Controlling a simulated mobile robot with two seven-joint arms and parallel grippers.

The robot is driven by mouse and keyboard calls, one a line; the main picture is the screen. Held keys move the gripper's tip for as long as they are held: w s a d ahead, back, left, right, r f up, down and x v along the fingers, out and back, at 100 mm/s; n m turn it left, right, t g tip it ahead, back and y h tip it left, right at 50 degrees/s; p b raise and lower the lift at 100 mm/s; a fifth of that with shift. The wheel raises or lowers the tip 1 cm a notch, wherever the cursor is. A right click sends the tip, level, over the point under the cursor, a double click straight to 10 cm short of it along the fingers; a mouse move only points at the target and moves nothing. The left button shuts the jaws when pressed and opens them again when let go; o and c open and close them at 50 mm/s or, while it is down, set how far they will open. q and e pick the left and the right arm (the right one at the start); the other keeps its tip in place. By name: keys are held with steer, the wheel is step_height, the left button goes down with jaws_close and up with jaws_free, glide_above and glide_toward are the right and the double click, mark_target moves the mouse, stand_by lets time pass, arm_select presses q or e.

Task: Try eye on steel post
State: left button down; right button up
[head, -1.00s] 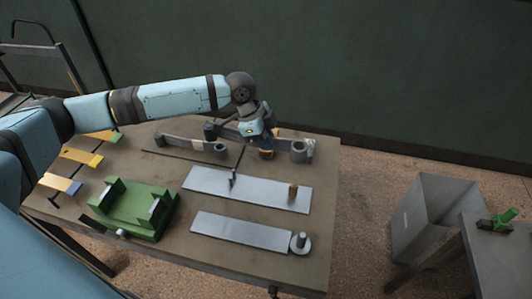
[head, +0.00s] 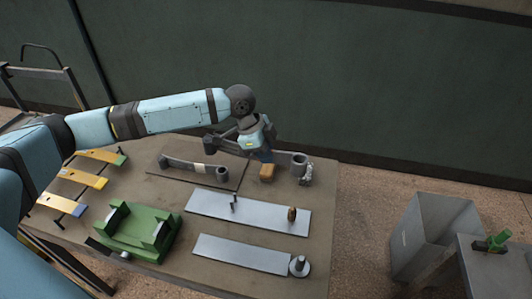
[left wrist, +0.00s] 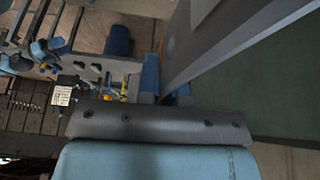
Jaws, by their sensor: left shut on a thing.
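My left gripper (head: 262,152) is shut on a dark grey leaf spring above the back of the table. The spring's rolled eye (head: 299,163) shows to the right of the gripper, and its other end shows to the left. In the left wrist view, a wide grey bar (left wrist: 215,45), apparently the held spring, runs up from the blue fingers. The steel post (head: 299,262) stands upright on a round base at the front right of the table, by the end of the lower plate. The eye is well behind the post and apart from it. My right gripper is out of view.
A second spring with an eye (head: 221,172) lies at the back left. A brown block (head: 267,173) is under the gripper. Two pale plates (head: 240,253) (head: 260,212), the latter with upright pins, and a green fixture (head: 135,232) occupy the table. A grey bin (head: 425,225) stands right.

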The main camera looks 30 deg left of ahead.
arm_select(q)
steer(key=shift+r+p, duration=0.5)
steer(key=shift+r, duration=0.35)
steer(key=shift+r+p, duration=0.55)
steer(key=shift+r, duration=0.6)
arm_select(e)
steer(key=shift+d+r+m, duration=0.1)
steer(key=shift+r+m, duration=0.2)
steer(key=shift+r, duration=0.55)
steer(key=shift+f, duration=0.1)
